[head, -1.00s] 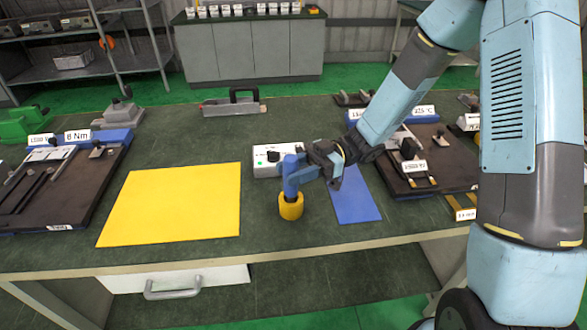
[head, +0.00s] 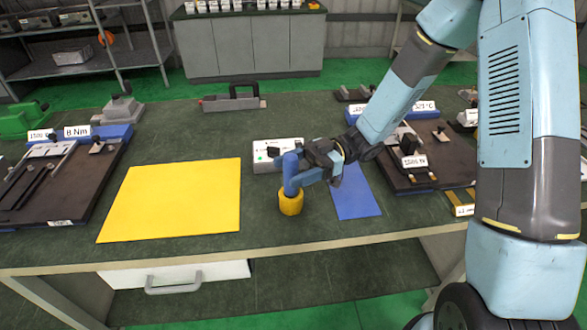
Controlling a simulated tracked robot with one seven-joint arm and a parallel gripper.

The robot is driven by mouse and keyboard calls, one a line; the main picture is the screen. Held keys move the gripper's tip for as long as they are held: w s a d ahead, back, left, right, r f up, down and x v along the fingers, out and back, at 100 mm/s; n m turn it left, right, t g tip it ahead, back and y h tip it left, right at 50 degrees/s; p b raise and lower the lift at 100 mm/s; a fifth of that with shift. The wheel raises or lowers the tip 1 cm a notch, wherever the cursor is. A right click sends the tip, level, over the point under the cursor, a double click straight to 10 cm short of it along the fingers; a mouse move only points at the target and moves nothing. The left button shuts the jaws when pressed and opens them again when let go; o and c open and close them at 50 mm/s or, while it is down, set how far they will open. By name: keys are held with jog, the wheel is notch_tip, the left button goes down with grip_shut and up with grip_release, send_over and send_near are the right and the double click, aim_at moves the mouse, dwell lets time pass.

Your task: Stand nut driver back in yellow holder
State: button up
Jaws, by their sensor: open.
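The blue nut driver (head: 291,176) stands upright in the round yellow holder (head: 291,203) near the front of the bench. Its lower end is hidden inside the holder. My gripper (head: 303,177) reaches in from the right at the height of the driver's handle. Its jaws are open and stand at the handle; whether they touch it cannot be seen.
A yellow mat (head: 175,200) lies to the left and a blue mat (head: 355,196) under my arm to the right. A white box (head: 276,150) sits just behind the holder. Fixture boards stand at the left (head: 60,180) and right (head: 425,160). The bench's front edge is close.

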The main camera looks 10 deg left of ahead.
jog(key=shift+d, duration=0.1)
jog(key=v, duration=1.2)
jog(key=shift+w, duration=0.15)
